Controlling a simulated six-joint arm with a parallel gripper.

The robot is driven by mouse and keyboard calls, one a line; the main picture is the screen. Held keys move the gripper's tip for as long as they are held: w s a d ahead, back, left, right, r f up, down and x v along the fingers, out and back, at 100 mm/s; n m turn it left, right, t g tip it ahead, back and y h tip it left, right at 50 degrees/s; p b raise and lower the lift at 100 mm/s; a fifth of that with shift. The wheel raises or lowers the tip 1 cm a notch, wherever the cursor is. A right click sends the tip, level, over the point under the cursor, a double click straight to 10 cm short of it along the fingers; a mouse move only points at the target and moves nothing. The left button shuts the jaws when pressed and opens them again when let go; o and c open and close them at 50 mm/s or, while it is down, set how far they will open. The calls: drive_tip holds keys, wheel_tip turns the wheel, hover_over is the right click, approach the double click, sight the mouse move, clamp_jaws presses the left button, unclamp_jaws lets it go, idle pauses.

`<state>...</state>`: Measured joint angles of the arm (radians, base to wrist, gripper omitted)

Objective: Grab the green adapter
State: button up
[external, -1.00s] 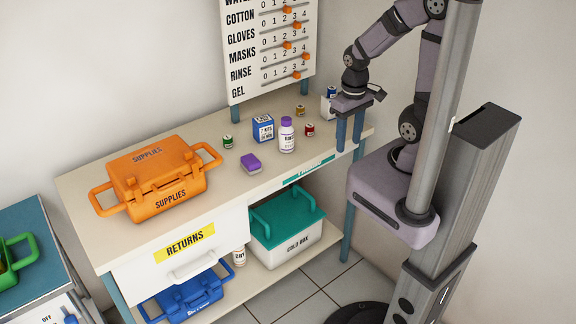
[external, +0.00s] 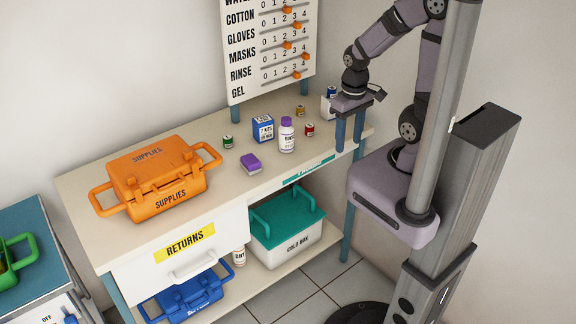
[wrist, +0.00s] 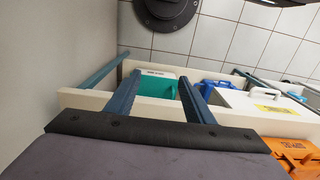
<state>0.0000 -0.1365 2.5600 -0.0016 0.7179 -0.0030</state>
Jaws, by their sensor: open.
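The small green adapter (external: 228,142), a short cylinder with a dark band, stands on the beige worktop (external: 85,190) toward its back edge, right of the orange case. My gripper (external: 349,142) is over the right end of the worktop, far to the right of the adapter, with its two blue-grey fingers pointing down. It is open, with nothing between the fingers. In the wrist view the gripper (wrist: 160,77) shows its fingers spread apart. I cannot make out the green adapter in that view.
Between gripper and adapter stand a red cylinder (external: 309,130), a purple-capped bottle (external: 287,138) and a blue-white box (external: 263,128). A purple block (external: 251,163) lies in front of the adapter. The orange case (external: 150,178) fills the left; the sign board (external: 270,50) rises behind.

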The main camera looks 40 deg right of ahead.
drive_tip(key=w+a+r+n+t+y+p, duration=0.1)
drive_tip(key=w+a+n+t+p, duration=0.25)
drive_tip(key=w, duration=0.75)
drive_tip(key=w+a+r+n+t, duration=0.1)
drive_tip(key=w+a+n+t, duration=0.2)
drive_tip(key=w+a+n, duration=0.5)
drive_tip(key=m+t+y+b, duration=0.2)
drive_tip(key=m+t+b, duration=0.4)
drive_tip(key=m, duration=0.2)
approach(229, 138)
drive_tip(key=shift+w+a+f, duration=0.1)
drive_tip(key=shift+w+f, duration=0.6)
drive_tip(key=shift+w, duration=0.15)
drive_tip(key=shift+a+f+m+t, duration=0.3)
drive_tip(key=shift+m+t, duration=0.35)
drive_tip(key=shift+p+x, duration=0.95)
drive_tip(key=shift+x, duration=1.85)
drive_tip(key=shift+w+f, duration=0.15)
drive_tip(key=shift+w, duration=0.65)
